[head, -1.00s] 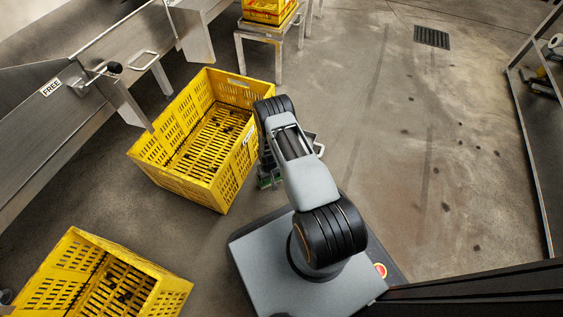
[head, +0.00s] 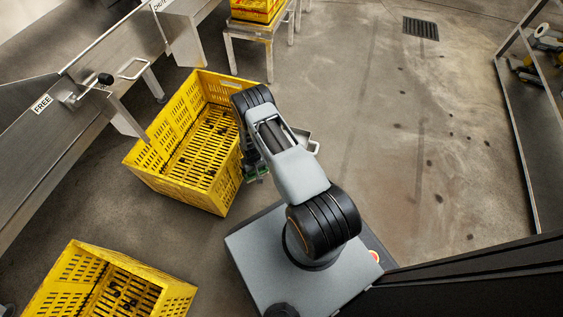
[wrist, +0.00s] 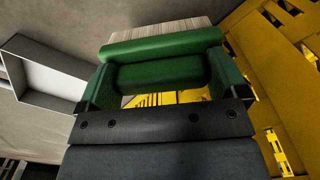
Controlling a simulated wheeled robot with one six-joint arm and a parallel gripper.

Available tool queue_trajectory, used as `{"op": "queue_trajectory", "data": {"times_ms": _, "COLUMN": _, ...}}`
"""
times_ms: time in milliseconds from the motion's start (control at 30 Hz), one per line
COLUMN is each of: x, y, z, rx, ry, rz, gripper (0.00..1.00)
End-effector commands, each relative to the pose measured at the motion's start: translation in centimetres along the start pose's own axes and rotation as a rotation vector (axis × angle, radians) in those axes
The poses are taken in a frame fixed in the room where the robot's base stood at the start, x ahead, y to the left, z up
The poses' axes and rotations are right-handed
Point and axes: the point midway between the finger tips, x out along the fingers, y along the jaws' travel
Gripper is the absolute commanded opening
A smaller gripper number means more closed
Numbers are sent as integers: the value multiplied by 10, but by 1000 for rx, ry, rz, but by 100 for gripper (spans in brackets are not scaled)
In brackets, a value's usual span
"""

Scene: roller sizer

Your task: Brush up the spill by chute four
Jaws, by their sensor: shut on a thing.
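In the head view my gripper (head: 255,168) is low beside the right wall of a yellow crate (head: 222,190), mostly hidden under my arm. A metal chute with a FREE label (head: 41,104) stands at the left. Dark spots (head: 432,163) mark the floor at the right; I cannot tell whether they are the spill. No number four is readable.
A grey metal pan (head: 305,142) is right of my arm and shows at the wrist view's left (wrist: 50,75). Another yellow crate (head: 70,262) is at lower left. A stand (head: 245,31) bears a crate at the back. A shelf (head: 520,150) edges the right; floor between is open.

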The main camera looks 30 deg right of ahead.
Motion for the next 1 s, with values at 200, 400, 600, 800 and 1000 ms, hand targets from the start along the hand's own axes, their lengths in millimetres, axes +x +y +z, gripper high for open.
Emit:
{"op": "queue_trajectory", "data": {"times_ms": 200, "x": -23, "y": 1, "z": 0, "rx": 2, "ry": 0, "rz": 0, "gripper": 66}}
{"op": "queue_trajectory", "data": {"times_ms": 400, "x": -34, "y": 2, "z": 0, "rx": 3, "ry": 0, "rz": 0, "gripper": 66}}
{"op": "queue_trajectory", "data": {"times_ms": 600, "x": -37, "y": 2, "z": 0, "rx": 4, "ry": 0, "rz": 0, "gripper": 66}}
{"op": "queue_trajectory", "data": {"times_ms": 800, "x": -36, "y": 2, "z": 0, "rx": 4, "ry": 0, "rz": 0, "gripper": 66}}
{"op": "queue_trajectory", "data": {"times_ms": 1000, "x": -36, "y": 2, "z": 8, "rx": 6, "ry": -3, "rz": 0, "gripper": 66}}
